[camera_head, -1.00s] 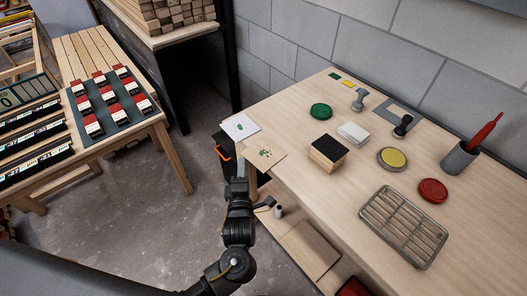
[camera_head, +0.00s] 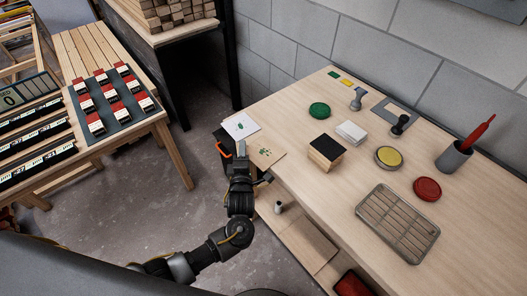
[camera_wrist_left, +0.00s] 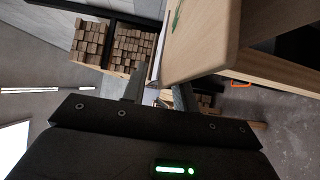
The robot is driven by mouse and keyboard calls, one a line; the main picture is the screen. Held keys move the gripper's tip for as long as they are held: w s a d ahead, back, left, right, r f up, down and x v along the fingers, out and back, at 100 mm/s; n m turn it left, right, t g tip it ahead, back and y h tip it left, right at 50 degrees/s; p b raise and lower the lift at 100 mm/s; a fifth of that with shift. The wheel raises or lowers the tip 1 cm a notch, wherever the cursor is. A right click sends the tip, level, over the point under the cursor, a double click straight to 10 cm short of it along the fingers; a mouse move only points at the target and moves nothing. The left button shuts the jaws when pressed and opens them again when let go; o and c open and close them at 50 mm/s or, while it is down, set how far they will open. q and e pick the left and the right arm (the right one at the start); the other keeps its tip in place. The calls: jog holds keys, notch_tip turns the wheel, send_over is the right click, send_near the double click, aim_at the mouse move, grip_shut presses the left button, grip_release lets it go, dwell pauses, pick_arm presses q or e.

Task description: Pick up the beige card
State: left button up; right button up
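The beige card (camera_head: 266,153) with a green print lies at the left edge of the table, just below a white card (camera_head: 240,125) with a green print. My left gripper (camera_head: 241,149) is at that table edge in the head view, beside the left end of the beige card. In the left wrist view its two fingers (camera_wrist_left: 158,92) stand apart with a gap between them, so it is open. I see nothing held. A green mark (camera_wrist_left: 176,20) shows on a pale surface near the top. My right gripper is out of view.
The wooden table (camera_head: 310,210) carries an ink pad block (camera_head: 327,152), a green disc (camera_head: 320,111), a yellow tin (camera_head: 389,158), a red disc (camera_head: 427,188) and a metal rack (camera_head: 398,224). A second bench (camera_head: 84,55) stands left. Open floor lies between.

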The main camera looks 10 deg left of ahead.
pick_arm(q)
grip_shut()
